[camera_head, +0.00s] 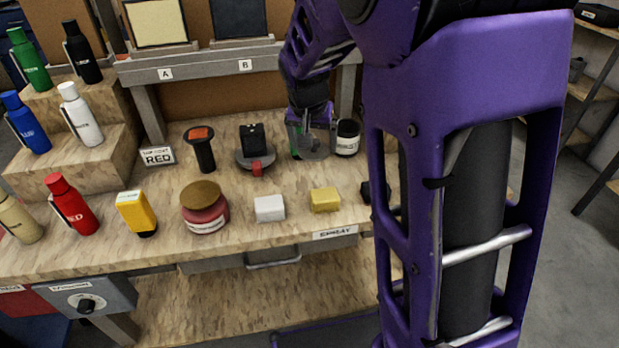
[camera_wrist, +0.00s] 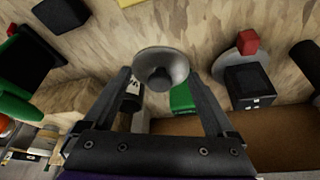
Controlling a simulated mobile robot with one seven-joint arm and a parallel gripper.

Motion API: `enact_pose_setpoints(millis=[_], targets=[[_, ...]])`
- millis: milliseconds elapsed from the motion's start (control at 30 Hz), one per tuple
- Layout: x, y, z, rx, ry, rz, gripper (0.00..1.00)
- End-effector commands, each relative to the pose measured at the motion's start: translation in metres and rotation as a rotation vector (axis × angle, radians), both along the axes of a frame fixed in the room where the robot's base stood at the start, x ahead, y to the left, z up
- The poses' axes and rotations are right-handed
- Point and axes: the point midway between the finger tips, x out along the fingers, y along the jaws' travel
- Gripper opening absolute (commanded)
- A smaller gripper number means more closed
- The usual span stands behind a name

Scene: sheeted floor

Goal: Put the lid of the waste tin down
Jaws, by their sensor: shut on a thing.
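My gripper (camera_head: 310,132) is over the back of the bench. It is shut on a grey round lid (camera_head: 313,149), which shows in the wrist view as a shallow disc (camera_wrist: 178,62) with a dark knob between the fingers (camera_wrist: 160,74). A green object (camera_wrist: 182,98) is behind the lid and partly hidden by it and the gripper. A dark jar (camera_head: 347,139) with a white label stands just right of the lid. No label that I can read marks the waste tin, and I cannot tell whether the lid touches anything below.
A black tool on a grey disc with a red tab (camera_head: 254,146) stands left of the lid. Nearer are a red jar with brown top (camera_head: 204,209), a white block (camera_head: 269,208) and a yellow sponge (camera_head: 325,200). Bare bench lies between them and the lid.

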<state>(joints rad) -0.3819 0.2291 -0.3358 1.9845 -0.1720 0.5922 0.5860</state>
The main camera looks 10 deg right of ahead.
Motion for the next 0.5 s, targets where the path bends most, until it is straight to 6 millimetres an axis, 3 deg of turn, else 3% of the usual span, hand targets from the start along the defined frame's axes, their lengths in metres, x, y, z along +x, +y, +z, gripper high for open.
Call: enact_pose_setpoints(millis=[100, 500], targets=[[-0.001, 0.000, -0.028, -0.001, 0.005, 0.000, 0.38], [-0.001, 0.000, -0.071, -0.001, 0.004, -0.001, 0.38]])
